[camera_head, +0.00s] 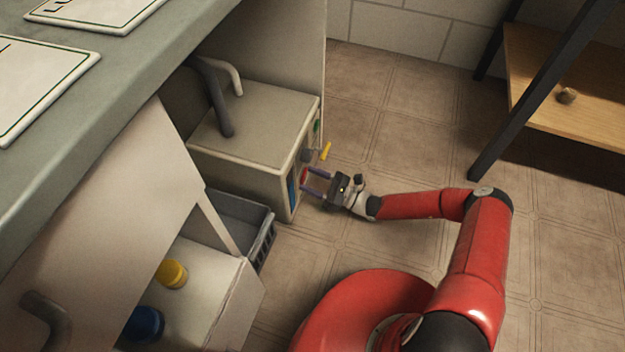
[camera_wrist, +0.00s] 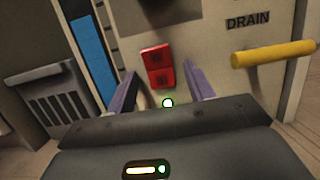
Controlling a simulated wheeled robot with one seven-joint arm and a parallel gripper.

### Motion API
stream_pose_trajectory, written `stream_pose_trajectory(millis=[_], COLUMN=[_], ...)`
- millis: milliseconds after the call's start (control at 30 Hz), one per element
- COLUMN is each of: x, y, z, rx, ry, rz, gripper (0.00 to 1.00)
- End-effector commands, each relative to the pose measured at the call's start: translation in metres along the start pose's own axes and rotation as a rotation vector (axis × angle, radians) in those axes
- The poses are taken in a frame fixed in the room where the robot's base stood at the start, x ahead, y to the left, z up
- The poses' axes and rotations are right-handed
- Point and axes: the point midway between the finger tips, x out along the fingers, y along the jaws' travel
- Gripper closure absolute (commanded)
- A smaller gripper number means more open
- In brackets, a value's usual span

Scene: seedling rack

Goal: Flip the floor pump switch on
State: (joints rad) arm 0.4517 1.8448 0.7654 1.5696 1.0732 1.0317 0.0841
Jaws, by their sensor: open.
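The floor pump (camera_head: 262,128) is a beige box on the floor under the counter, with two pipes on its top. Its front carries a red rocker switch (camera_wrist: 158,66), which also shows small in the head view (camera_head: 304,176). My gripper (camera_head: 312,185) is in front of this face, at the switch. In the wrist view its two purple fingers (camera_wrist: 163,90) are open, one on each side below the switch, with nothing between them. Whether a fingertip touches the panel, I cannot tell.
A yellow handle (camera_wrist: 272,55) under the word DRAIN sticks out right of the switch. A blue level strip (camera_wrist: 92,58) is on its left. A grey crate (camera_head: 262,240) stands beside the pump. A dark-framed shelf (camera_head: 565,85) is at the right; tiled floor between is clear.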

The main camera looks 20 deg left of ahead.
Motion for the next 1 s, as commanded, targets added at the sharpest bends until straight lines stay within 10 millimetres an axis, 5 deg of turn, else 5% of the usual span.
stream_pose_trajectory(millis=[500,1000], x=[-0.071,-0.077], y=[-0.001,0.0], z=[0.0,0.0], rx=[-0.001,0.0], ry=[0.0,0.0], rz=[-0.002,0.0], gripper=[0.47,0.47])
